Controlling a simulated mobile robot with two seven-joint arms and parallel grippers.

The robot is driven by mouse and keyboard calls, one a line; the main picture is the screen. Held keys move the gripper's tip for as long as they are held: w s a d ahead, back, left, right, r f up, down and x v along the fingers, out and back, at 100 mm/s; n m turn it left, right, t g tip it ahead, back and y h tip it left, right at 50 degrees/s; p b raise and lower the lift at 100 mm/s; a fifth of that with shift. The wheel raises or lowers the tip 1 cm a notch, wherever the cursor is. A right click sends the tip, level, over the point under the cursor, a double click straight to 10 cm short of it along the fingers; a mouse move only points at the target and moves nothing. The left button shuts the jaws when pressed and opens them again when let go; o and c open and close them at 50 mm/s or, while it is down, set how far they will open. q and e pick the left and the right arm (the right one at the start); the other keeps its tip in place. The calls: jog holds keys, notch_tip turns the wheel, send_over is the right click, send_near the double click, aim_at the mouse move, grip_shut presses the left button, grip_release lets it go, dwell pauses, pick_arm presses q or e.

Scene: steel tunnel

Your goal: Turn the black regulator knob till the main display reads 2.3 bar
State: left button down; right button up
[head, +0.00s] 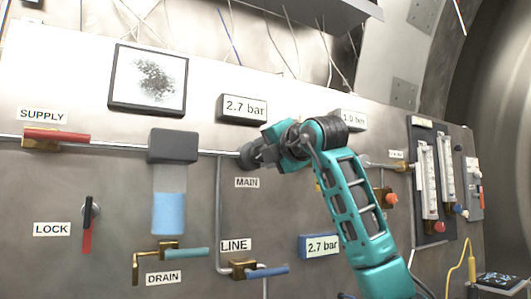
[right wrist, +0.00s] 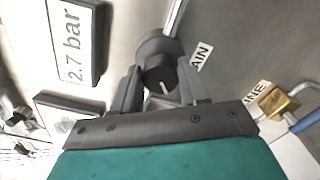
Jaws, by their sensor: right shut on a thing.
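The main display (head: 244,107) on the wall panel reads 2.7 bar; it also shows in the right wrist view (right wrist: 77,40). The MAIN label (head: 247,182) is below the regulator. The black regulator knob (right wrist: 160,76) sits between the fingers of my right gripper (right wrist: 155,92), which is shut on it. In the head view my right gripper (head: 262,150) comes to the regulator from the right, and its arm hides part of the panel. My left gripper is in neither view.
The red SUPPLY lever (head: 57,135) lies along the pipe. The red LOCK handle (head: 87,233) hangs down. The teal DRAIN handle (head: 188,253) and blue LINE handle (head: 267,272) are lower. A blue-framed display (head: 320,246) reads 2.7 bar. Flow tubes (head: 428,180) stand at right.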

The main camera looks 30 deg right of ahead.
jog(key=o, duration=1.1)
jog(key=shift+c, duration=0.2)
jog(key=s+b, duration=0.1)
jog(key=s, duration=1.2)
jog(key=shift+a, duration=0.2)
